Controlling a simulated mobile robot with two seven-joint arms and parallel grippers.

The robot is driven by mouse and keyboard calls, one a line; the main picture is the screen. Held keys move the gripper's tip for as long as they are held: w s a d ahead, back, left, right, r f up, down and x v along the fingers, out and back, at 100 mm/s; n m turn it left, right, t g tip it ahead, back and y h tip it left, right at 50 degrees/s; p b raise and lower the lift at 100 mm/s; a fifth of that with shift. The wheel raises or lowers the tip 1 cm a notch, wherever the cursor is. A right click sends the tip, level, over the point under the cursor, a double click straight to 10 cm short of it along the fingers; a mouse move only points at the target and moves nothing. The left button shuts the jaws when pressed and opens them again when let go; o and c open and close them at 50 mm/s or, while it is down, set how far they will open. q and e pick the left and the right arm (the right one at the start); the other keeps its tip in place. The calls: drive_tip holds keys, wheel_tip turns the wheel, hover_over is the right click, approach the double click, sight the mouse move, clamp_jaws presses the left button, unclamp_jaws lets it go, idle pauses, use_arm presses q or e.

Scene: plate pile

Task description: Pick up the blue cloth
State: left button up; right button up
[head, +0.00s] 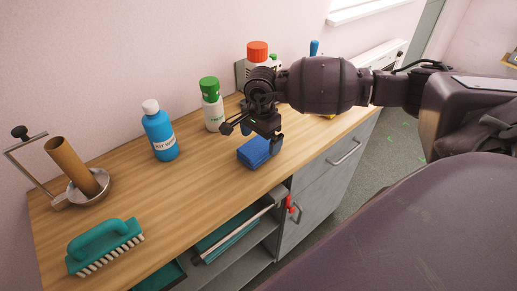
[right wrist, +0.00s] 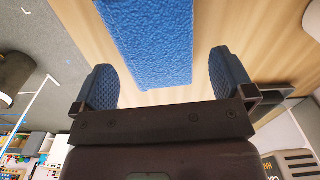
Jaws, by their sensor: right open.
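The blue cloth (head: 254,152) lies folded on the wooden counter, near its front edge, in the head view. It also shows large in the right wrist view (right wrist: 150,40), with its near end between the line of my two fingers. My right gripper (head: 252,135) is just above and beside the cloth in the head view. In the right wrist view its two blue-padded fingers (right wrist: 162,80) are wide apart, one on each side of the cloth, with nothing gripped. Part of the cloth is hidden behind the gripper in the head view. My left gripper is not in view.
On the counter (head: 200,180) stand a blue bottle (head: 160,135), a green-capped white bottle (head: 211,107) and a red-capped container (head: 257,52). A teal brush (head: 105,246) and a paper-roll holder (head: 85,190) are at the left. Open shelves and a drawer are below the front edge.

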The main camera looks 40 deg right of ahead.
sight(261, 143)
drive_tip(key=shift+f, duration=1.5)
drive_tip(key=c, duration=1)
drive_tip(key=shift+c, duration=0.2)
drive_tip(key=shift+r, duration=0.5)
wheel_tip(261, 143, up, 19)
